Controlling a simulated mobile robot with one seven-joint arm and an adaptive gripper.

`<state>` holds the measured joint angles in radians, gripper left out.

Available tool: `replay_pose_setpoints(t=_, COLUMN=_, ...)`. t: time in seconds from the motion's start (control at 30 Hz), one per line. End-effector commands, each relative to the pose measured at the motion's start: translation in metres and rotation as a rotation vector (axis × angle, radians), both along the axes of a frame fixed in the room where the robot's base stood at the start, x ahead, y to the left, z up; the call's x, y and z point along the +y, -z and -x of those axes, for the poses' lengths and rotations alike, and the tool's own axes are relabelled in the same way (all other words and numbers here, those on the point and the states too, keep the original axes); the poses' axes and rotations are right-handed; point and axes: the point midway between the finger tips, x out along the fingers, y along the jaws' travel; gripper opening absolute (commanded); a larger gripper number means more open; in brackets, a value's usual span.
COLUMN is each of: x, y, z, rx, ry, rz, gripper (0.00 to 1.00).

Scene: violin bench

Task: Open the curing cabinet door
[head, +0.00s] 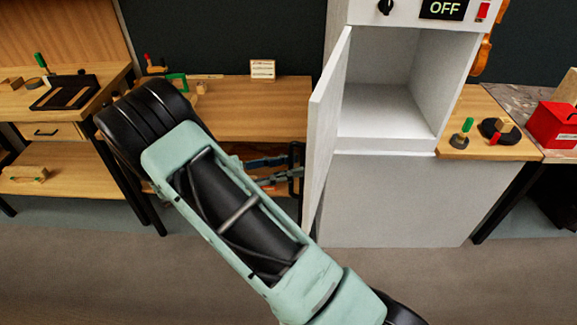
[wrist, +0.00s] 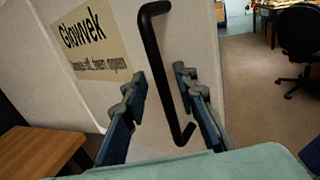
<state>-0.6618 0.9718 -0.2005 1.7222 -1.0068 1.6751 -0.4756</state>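The curing cabinet (head: 390,195) is a pale grey box with its empty inside (head: 375,110) showing in the head view. Its door (head: 328,115) stands swung open to the left, seen nearly edge-on. In the wrist view the door's outer face (wrist: 195,35) carries a black bar handle (wrist: 160,65) and a tan "Glowek" label (wrist: 95,45). My gripper (head: 286,168) is by the door's outer side, partly hidden behind my arm in the head view. In the wrist view its blue-grey fingers (wrist: 162,88) are open, one on each side of the handle, with gaps visible.
A wooden bench (head: 250,110) stands behind my arm, left of the door. Another bench (head: 60,110) with tools is at far left. A side table (head: 505,150) with clamps and a red box (head: 553,125) are on the right. The floor (head: 120,270) in front is clear.

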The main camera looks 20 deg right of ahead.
Motion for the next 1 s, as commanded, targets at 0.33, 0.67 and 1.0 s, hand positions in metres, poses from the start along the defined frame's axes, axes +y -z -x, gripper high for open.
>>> replay_pose_setpoints(t=0.33, x=0.038, y=0.000, z=-0.001, rx=-0.003, ry=-0.005, rz=-0.001, gripper=0.27)
replay_pose_setpoints(t=0.67, x=0.103, y=0.001, z=-0.001, rx=-0.001, ry=-0.003, rz=-0.001, gripper=0.27)
replay_pose_setpoints(t=1.0, x=0.121, y=0.000, z=0.000, rx=0.001, ry=0.000, rz=0.000, gripper=0.27)
